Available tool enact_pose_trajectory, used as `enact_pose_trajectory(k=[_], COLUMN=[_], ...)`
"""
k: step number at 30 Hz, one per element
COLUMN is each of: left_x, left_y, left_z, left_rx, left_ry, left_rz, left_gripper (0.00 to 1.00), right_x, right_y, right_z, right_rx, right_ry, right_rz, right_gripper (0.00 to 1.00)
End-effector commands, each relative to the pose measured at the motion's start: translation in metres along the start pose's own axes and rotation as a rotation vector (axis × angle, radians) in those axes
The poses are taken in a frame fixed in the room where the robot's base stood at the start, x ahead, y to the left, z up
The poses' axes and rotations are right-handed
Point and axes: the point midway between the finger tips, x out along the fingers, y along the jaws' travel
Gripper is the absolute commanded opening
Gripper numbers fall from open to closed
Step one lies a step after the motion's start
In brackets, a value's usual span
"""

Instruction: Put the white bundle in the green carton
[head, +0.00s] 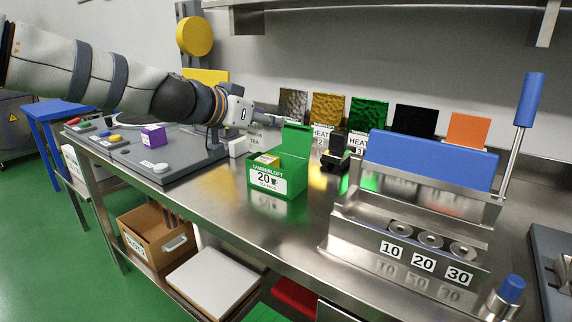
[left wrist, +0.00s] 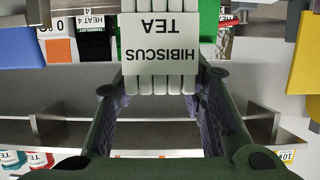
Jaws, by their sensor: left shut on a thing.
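The white bundle (left wrist: 160,50) fills the top middle of the left wrist view. Its label reads HIBISCUS TEA, upside down there. My left gripper (left wrist: 158,85) is shut on it, with a finger on each side. In the head view my left gripper (head: 264,122) holds the bundle (head: 256,139) above the bench, behind and a little left of the green carton. The green carton (head: 278,182) stands on the steel bench with its flap raised at the back. Its front label shows 20, and a yellowish item shows inside. My right gripper is not in view.
A steel rack (head: 410,255) with a blue plate and a lever stands to the right of the carton. A grey panel (head: 150,165) with a purple block is at left. Colored boards (head: 370,115) stand along the back. Bare bench lies before the carton.

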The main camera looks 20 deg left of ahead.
Motion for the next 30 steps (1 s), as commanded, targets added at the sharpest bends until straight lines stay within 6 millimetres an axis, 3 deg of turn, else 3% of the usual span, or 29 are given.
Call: enact_pose_trajectory(k=[1,6,14,18,30], left_x=[0.026,0.070,0.100,0.108,0.108], left_y=[0.001,0.005,0.008,0.008,0.008], left_z=[0.013,0.035,0.049,0.071,0.072], left_rx=[-0.004,-0.008,-0.005,-0.007,-0.002], left_ry=[-0.018,-0.021,-0.013,-0.013,-0.005], left_rz=[0.003,0.004,0.002,0.003,0.001], left_gripper=[0.14,0.14,0.14,0.14,0.14], right_x=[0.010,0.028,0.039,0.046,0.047], right_y=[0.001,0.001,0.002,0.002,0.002], right_z=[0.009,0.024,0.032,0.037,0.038], right_rx=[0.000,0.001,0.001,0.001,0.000], right_ry=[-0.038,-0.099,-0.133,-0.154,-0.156], right_rz=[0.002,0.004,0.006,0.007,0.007], right_gripper=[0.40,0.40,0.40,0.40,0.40])
